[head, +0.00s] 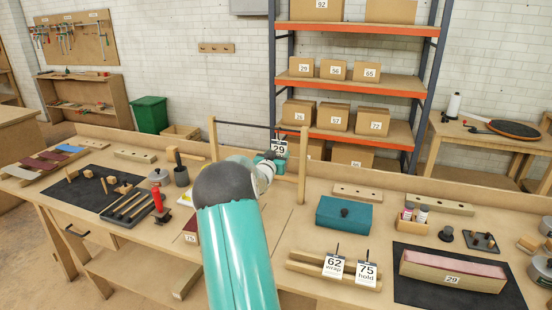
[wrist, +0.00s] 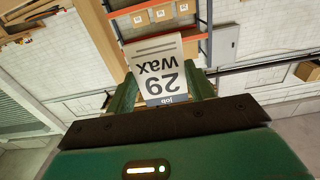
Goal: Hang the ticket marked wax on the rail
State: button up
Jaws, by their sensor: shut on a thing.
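The white ticket marked 29 wax (head: 279,149) is held up by my gripper (head: 268,159), close to the rail. In the wrist view the ticket (wrist: 160,66) appears upside down, with my gripper's green fingers (wrist: 162,92) on either side of its lower part. The rail (head: 240,125) is a thin dark bar between two wooden posts on the bench. The ticket's face shows just below the rail's line in the head view. I cannot tell whether its hook touches the rail. My arm hides part of the bench below.
Tickets 62 wrap (head: 333,266) and 75 hold (head: 367,273) stand in a wooden holder at the front right. A teal box (head: 343,215) sits behind them. The right wooden post (head: 302,168) is close to my gripper. A dark mat (head: 88,190) with tools lies left.

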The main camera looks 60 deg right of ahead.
jog(key=shift+w+d+f, duration=0.15)
jog(key=shift+w+d, duration=0.1)
jog(key=shift+d, duration=0.45)
jog(key=shift+w+d+f, duration=0.15)
jog(key=shift+d+f, duration=0.15)
jog(key=shift+d, duration=0.6)
jog(key=shift+w+d+f, duration=0.1)
jog(key=shift+d+f, duration=0.15)
jog(key=shift+d, duration=0.6)
jog(key=shift+w+d+f, duration=0.15)
jog(key=shift+d+f, duration=0.15)
jog(key=shift+d, duration=0.6)
jog(key=o, duration=1)
jog(key=shift+o, duration=0.2)
jog(key=shift+a, duration=0.15)
